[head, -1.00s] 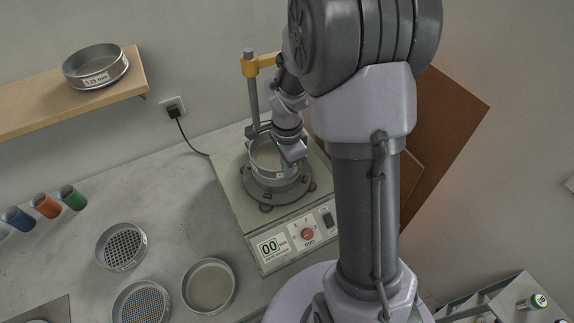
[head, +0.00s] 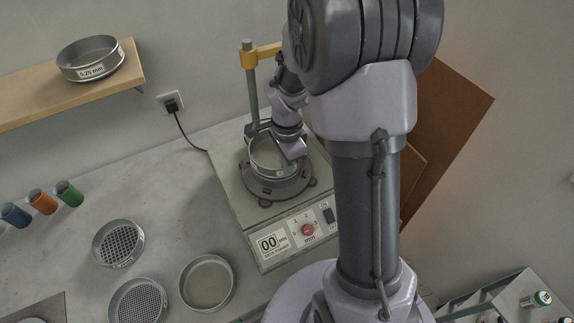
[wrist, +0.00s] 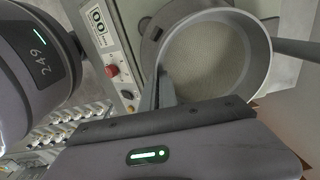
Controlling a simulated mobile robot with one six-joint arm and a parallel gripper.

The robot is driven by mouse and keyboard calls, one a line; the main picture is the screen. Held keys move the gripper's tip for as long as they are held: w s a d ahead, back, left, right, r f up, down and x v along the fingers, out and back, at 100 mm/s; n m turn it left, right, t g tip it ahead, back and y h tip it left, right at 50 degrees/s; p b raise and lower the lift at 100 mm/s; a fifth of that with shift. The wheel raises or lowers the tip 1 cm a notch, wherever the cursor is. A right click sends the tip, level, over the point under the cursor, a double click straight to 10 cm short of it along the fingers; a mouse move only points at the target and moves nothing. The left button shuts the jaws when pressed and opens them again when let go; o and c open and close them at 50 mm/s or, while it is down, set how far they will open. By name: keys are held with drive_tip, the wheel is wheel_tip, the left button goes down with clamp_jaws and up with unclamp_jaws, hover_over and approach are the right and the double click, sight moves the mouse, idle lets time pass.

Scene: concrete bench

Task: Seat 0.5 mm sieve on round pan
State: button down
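A round steel sieve with a fine grey floor (head: 266,157) and a small white label stands over the round base of the shaker. I take it for the 0.5 mm sieve, but the label is too small to read. In the wrist view the sieve (wrist: 215,60) shows from above, its floor empty. My gripper (head: 284,151) is at its near right rim in the head view; in the wrist view the fingers (wrist: 163,88) appear closed on its wall. The round pan is not clearly visible; anything under the sieve is hidden by its wall.
The shaker (head: 240,215) has a post (head: 252,95) with a yellow clamp beside the sieve. Two coarse sieves (head: 118,243) (head: 138,302) and a shallow round vessel (head: 207,284) lie on the bench. A 0.25 mm sieve (head: 90,72) sits on the shelf. Coloured cylinders (head: 42,202) stand left.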

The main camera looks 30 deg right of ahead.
drive_tip(key=shift+f+b, duration=0.6)
drive_tip(key=c, duration=1.6)
unclamp_jaws()
drive_tip(key=shift+r, duration=0.1)
wheel_tip(320, 180, up, 17)
drive_tip(key=p, duration=0.5)
drive_tip(key=shift+r, duration=0.15)
